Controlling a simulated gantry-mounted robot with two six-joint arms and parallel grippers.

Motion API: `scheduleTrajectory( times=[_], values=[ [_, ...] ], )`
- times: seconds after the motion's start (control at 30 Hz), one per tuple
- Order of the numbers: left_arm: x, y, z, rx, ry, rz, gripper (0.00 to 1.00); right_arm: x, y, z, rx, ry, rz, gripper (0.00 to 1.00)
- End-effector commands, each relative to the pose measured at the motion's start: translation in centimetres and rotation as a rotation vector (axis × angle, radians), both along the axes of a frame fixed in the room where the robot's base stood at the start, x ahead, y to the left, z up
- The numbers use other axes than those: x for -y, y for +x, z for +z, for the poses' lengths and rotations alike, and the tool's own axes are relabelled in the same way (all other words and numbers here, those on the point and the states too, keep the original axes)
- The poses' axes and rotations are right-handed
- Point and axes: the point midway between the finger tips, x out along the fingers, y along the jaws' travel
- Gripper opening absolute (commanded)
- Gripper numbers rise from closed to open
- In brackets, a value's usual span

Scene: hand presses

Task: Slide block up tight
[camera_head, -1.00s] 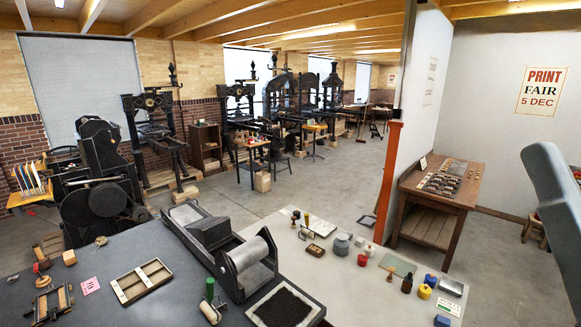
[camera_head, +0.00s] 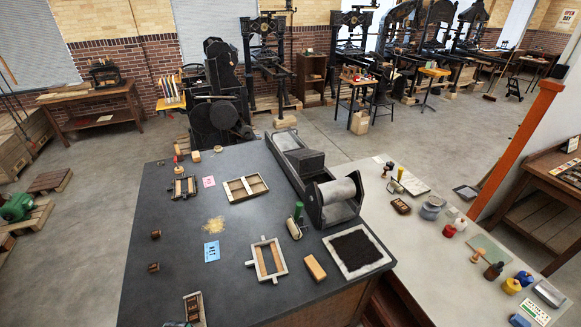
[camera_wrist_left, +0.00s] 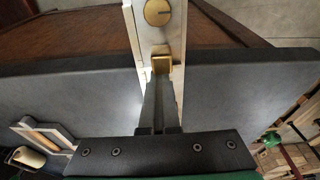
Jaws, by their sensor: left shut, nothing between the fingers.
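In the left wrist view my left gripper (camera_wrist_left: 161,80) is shut and empty, fingers together. Its tips are right at a small brass-coloured block (camera_wrist_left: 161,65); I cannot tell whether they touch it. The block sits in a pale metal channel (camera_wrist_left: 176,40) with a round brass knob (camera_wrist_left: 158,12) farther along. The channel reaches across the dark table's edge in that view. In the head view a small wood-and-metal piece (camera_head: 194,306) at the front of the table, cut by the picture's lower edge, may be the same thing. My right gripper is not in view.
On the dark table (camera_head: 150,230) stand a metal-framed form (camera_head: 266,259), a wooden block (camera_head: 315,268), a black inked tray (camera_head: 358,250), a roller (camera_head: 293,229) and a small press (camera_head: 335,202).

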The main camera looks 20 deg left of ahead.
Motion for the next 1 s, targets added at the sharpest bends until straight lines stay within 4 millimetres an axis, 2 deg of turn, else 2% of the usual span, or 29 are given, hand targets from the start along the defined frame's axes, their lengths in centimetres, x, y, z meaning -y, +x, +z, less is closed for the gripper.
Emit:
scheduleTrajectory(
  times=[0.1,0.43,1.0],
  values=[
    [0.8,-0.8,0.2,-0.005,-0.004,0.0,0.0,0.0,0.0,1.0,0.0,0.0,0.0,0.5],
    [2.5,-2.2,0.1,-0.004,-0.003,0.0,0.0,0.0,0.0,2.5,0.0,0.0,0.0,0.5],
    [2.8,-2.4,-0.1,-0.001,-0.002,0.0,0.0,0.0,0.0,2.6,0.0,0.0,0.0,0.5]
  ],
)
